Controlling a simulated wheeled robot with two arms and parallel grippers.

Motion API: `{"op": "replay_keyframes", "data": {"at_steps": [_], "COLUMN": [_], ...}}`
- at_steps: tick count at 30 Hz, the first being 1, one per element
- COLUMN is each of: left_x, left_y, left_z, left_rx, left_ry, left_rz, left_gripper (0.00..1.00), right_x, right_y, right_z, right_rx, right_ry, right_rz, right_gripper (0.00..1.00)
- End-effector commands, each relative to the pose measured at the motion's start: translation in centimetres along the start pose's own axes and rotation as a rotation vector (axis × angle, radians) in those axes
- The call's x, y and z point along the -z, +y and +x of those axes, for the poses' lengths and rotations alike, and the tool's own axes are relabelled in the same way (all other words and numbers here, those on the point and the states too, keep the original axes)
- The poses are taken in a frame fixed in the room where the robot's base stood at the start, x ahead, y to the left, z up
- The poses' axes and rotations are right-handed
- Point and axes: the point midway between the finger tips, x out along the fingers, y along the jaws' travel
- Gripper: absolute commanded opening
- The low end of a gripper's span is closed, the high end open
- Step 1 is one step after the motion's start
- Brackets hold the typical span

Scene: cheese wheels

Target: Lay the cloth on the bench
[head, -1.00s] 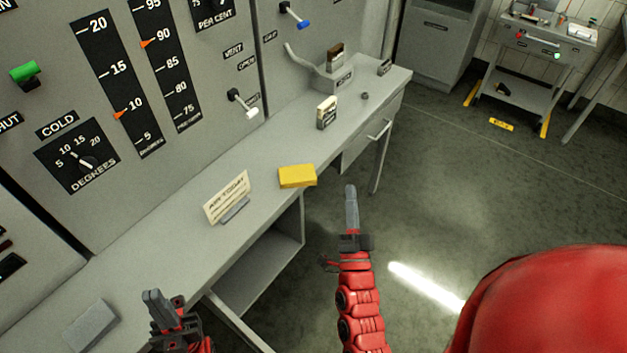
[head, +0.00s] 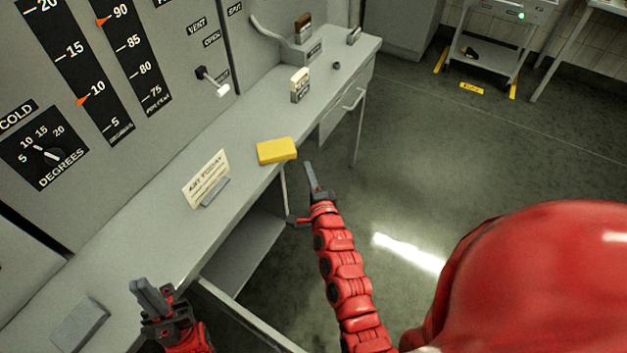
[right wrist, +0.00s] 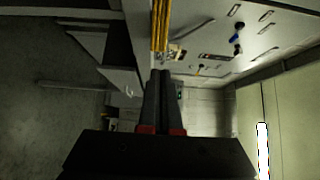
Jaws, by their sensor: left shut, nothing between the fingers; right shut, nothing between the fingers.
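The yellow folded cloth (head: 277,151) lies on the grey bench (head: 150,235), near its front edge. In the right wrist view the cloth (right wrist: 160,25) shows as a yellow strip at the top, just beyond the fingertips. My right gripper (head: 310,168) is shut and empty, just in front of the bench edge and to the right of the cloth, apart from it. Its two fingers also show together in the right wrist view (right wrist: 163,75). My left gripper (head: 145,290) is shut and empty, near the bench's front edge at the lower left.
A card on a stand (head: 206,180) is left of the cloth. A grey block (head: 80,323) lies at the bench's near left end. Small holders (head: 299,85) stand further back. A panel with dials rises behind the bench. A trolley (head: 487,50) stands far off.

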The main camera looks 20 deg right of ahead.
Motion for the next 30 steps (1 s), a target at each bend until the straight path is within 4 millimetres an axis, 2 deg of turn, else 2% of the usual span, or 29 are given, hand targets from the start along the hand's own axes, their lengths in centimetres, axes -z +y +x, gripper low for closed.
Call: {"op": "replay_keyframes", "data": {"at_steps": [1, 6, 12, 25, 30], "left_x": [0.1, 0.3, 0.4, 0.4, 0.1], "left_y": [0.0, -0.1, -0.1, -0.1, 0.0], "left_z": [0.7, 1.9, 2.4, 2.2, 0.7], "left_rx": [0.0, 0.0, 0.0, 0.0, 0.0], "left_ry": [0.0, 0.0, 0.0, 0.0, 0.0], "left_rz": [0.0, 0.0, 0.0, 0.0, 0.0], "left_gripper": [0.0, 0.0, 0.0, 0.0, 0.0], "right_x": [0.0, -1.8, -2.7, -2.9, -4.7], "right_y": [-0.7, -0.5, -0.2, 0.0, 0.4], "right_z": [1.1, 2.5, 3.3, 3.6, 5.5], "right_rx": [0.004, 0.002, 0.0, 0.001, 0.002], "right_ry": [0.0, -0.001, -0.001, 0.0, 0.003], "right_rz": [-0.002, 0.0, -0.001, -0.001, 0.004], "right_gripper": [0.0, 0.0, 0.0, 0.0, 0.0]}}
